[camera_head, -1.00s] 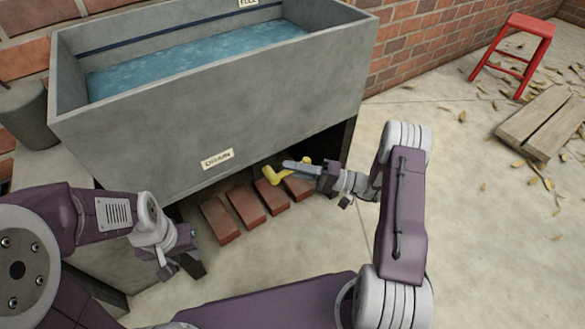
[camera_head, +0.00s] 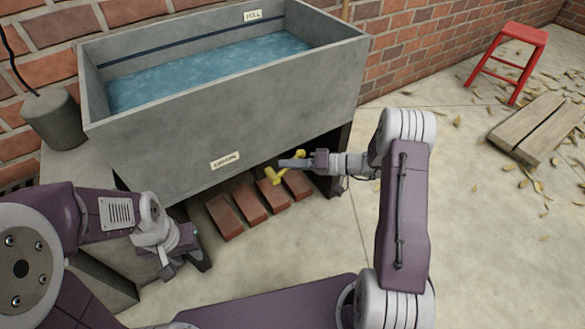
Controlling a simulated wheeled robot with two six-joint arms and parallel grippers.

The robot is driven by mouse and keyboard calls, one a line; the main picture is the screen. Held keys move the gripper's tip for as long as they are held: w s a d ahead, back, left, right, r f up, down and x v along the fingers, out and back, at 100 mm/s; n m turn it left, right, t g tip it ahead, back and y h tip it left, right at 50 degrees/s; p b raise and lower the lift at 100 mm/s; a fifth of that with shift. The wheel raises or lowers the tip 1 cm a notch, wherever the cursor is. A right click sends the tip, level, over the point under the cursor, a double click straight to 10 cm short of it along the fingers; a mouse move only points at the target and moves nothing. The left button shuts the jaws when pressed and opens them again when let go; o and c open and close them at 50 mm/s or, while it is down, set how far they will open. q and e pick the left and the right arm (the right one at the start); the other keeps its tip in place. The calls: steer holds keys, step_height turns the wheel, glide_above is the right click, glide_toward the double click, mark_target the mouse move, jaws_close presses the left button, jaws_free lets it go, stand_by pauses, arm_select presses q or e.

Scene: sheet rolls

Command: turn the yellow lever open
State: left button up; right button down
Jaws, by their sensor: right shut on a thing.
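The yellow lever (camera_head: 273,176) shows below the front of the grey water-filled tank (camera_head: 230,120), to the right of its small "drain" label (camera_head: 225,161). My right gripper (camera_head: 288,164) reaches in from the right and is shut on the yellow lever. Its fingers hide part of the lever. My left gripper (camera_head: 188,252) hangs low at the left, in front of the tank's left support and apart from the lever. I cannot tell whether its fingers are open or shut.
Several red bricks (camera_head: 223,217) lie in a row on the floor under the lever. A grey bucket-like container (camera_head: 54,120) stands left of the tank. A red stool (camera_head: 508,60) and wooden boards (camera_head: 541,128) are at the right.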

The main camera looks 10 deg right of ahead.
mark_target(280, 172)
steer(key=shift+s+a+r+n+h, duration=0.15)
steer(key=shift+a+r+n+h, duration=0.25)
steer(key=shift+n+h, duration=0.2)
steer(key=shift+a+r+h+b, duration=0.1)
steer(key=shift+r+h+b, duration=0.05)
steer(key=shift+h+b, duration=0.25)
steer(key=b, duration=0.1)
steer(key=n+h+b, duration=0.1)
steer(key=a+h+b, duration=0.1)
steer(key=shift+s+a+r+n, duration=0.1)
steer(key=shift+s+r+n, duration=0.2)
steer(key=shift+n, duration=0.1)
steer(key=shift+s+a+r+n+h+b, duration=0.15)
steer(key=shift+a+r+n+h+b, duration=0.35)
steer(key=shift+h+b, duration=0.75)
steer(key=shift+y, duration=0.25)
steer(key=c, duration=1.4)
jaws_free()
steer(key=shift+o, duration=0.2)
